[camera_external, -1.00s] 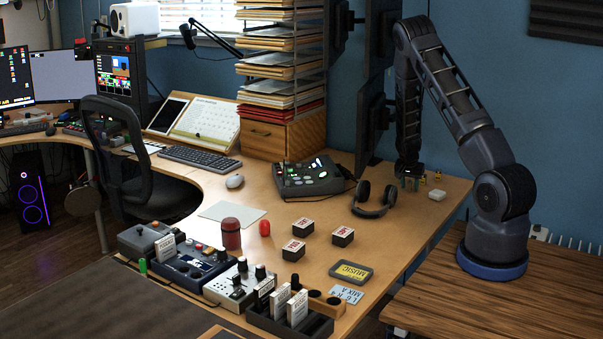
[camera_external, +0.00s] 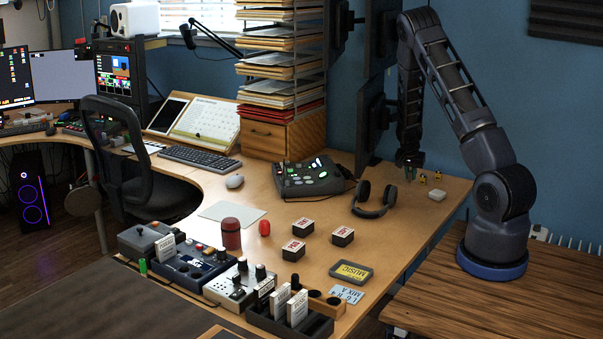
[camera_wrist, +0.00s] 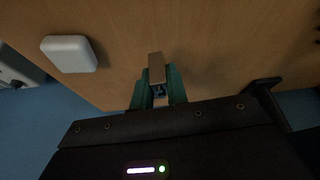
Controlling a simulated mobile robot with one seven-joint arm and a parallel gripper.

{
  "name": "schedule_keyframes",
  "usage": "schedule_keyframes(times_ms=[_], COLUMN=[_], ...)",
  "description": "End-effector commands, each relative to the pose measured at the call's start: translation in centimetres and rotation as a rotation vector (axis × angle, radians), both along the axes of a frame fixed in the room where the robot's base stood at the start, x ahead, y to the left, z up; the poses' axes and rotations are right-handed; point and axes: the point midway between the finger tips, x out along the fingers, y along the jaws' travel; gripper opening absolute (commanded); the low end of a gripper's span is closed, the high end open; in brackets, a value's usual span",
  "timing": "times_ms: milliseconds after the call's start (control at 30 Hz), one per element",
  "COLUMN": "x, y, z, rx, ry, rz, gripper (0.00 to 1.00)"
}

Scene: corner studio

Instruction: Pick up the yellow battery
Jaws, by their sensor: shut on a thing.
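My gripper (camera_external: 409,160) points down over the far right part of the desk, just above its surface. It is shut on a small block, which I take to be the yellow battery (camera_external: 410,174). In the wrist view, my gripper (camera_wrist: 157,88) has its two green fingers on either side of this block (camera_wrist: 156,67), whose visible face looks tan in the dim light.
A white rounded box (camera_external: 437,195) lies near the desk's right edge; the white box also shows in the wrist view (camera_wrist: 69,53). Black headphones (camera_external: 374,199) lie in front of my gripper. A dark monitor (camera_external: 370,120) stands close on the left.

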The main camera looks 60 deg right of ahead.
Motion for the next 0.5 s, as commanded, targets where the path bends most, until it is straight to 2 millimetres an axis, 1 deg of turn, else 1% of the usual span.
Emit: schedule_keyframes(times_ms=[33,300,500], x=[0.1,0.1,0.1], y=[0.0,0.0,0.0], z=[1.5,8.5,12.6], rx=[-0.002,-0.003,-0.002], ry=[-0.004,-0.004,-0.003], rz=[-0.001,-0.001,0.0], gripper=[0.0,0.0,0.0])
